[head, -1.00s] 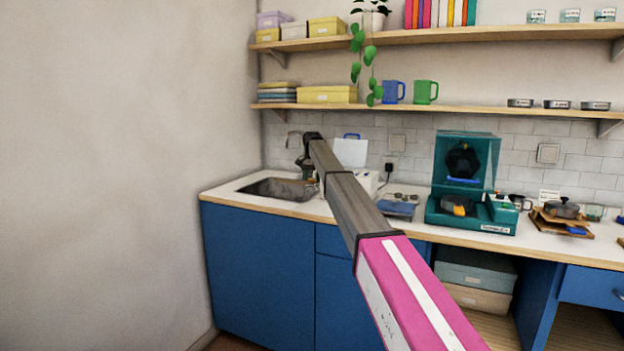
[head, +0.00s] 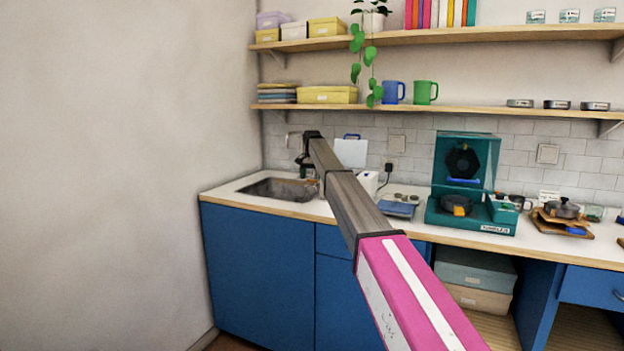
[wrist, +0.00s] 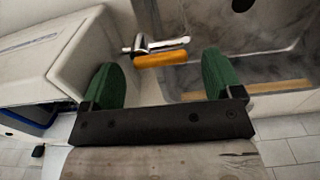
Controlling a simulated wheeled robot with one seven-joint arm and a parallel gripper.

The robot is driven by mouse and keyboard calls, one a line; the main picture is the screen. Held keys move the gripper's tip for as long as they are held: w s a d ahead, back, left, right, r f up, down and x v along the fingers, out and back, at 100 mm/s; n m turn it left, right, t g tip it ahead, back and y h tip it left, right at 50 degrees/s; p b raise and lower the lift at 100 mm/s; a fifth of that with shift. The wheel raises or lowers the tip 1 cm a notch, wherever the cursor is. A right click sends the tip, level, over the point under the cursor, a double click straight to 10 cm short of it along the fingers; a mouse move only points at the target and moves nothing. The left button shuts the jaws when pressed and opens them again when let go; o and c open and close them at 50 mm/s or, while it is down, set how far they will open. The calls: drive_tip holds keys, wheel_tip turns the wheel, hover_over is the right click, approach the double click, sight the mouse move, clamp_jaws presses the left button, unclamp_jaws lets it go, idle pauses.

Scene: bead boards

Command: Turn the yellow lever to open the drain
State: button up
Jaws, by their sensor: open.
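The yellow lever (wrist: 160,59) shows in the wrist view as a short orange-yellow bar beside a chrome fitting (wrist: 140,44) at the sink's edge. My gripper (wrist: 161,62) is open, with one green finger to each side of the lever. I see a gap between the lever and each finger, and nothing is held. The grey sink (wrist: 215,60) lies to the right, with a dark round drain hole (wrist: 242,5) at the top edge of the view. In the head view the sink (head: 262,188) is left of my arm's end; the lever is hidden there.
A white box-like thing (wrist: 60,55) stands left of the lever in the wrist view. In the head view a blue-grey scale (head: 398,210) and a teal machine (head: 470,215) stand to the right on the counter. A shelf (head: 430,108) runs above.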

wheel_tip(320, 180, up, 10)
idle(0.4)
